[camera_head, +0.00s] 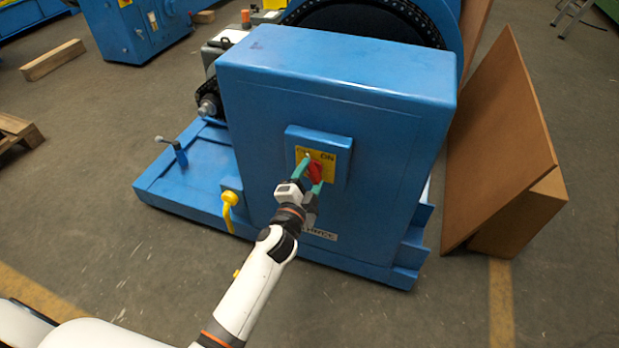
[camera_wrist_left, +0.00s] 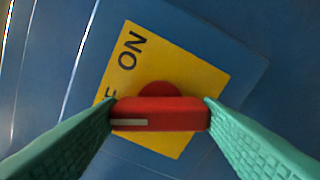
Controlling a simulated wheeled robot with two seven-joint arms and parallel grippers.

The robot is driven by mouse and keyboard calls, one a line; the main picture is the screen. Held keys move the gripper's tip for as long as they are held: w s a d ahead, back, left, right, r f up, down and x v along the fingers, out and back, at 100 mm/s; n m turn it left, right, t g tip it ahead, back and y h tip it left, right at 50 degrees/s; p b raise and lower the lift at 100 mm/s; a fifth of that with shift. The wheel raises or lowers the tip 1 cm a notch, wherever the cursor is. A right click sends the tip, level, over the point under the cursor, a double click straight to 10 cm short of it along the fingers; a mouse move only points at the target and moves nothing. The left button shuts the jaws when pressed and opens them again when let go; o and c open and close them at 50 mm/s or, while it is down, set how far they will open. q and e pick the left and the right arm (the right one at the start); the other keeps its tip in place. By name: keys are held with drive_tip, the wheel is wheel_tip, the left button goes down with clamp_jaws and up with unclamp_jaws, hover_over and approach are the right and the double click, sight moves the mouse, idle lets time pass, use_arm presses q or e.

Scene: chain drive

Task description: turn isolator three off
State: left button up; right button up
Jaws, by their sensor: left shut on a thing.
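The isolator's red handle (camera_head: 315,172) sits on a yellow plate (camera_head: 328,157) on the front of a blue cabinet (camera_head: 260,130). My left gripper (camera_head: 309,177) is at the handle, its green fingers shut on it. In the left wrist view the red handle (camera_wrist_left: 160,114) lies between the two fingertips (camera_wrist_left: 160,113), one at each end. A white mark on the handle is at its left end, beside a partly hidden letter F. The word ON shows above it on the yellow plate (camera_wrist_left: 205,80). My right gripper is not in view.
A small label (camera_head: 320,232), partly hidden by my left arm, is low on the cabinet. A yellow hook-shaped part (camera_head: 229,203) stands at the left. Brown boards (camera_head: 500,140) lean at the right. The floor in front is clear.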

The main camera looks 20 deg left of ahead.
use_arm(q)
drive_tip(key=shift+n+p, duration=0.45)
drive_tip(key=shift+n, duration=1.25)
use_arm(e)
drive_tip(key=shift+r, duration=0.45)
use_arm(q)
drive_tip(key=shift+f, duration=0.1)
drive_tip(key=o, duration=1)
drive_tip(key=shift+s, duration=0.1)
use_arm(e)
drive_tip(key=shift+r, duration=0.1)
use_arm(q)
drive_tip(key=shift+s, duration=0.35)
drive_tip(key=s, duration=0.3)
drive_tip(key=s+p, duration=0.1)
drive_tip(key=s, duration=0.7)
drive_tip(key=shift+a+p, duration=0.25)
drive_tip(key=shift+p, duration=0.1)
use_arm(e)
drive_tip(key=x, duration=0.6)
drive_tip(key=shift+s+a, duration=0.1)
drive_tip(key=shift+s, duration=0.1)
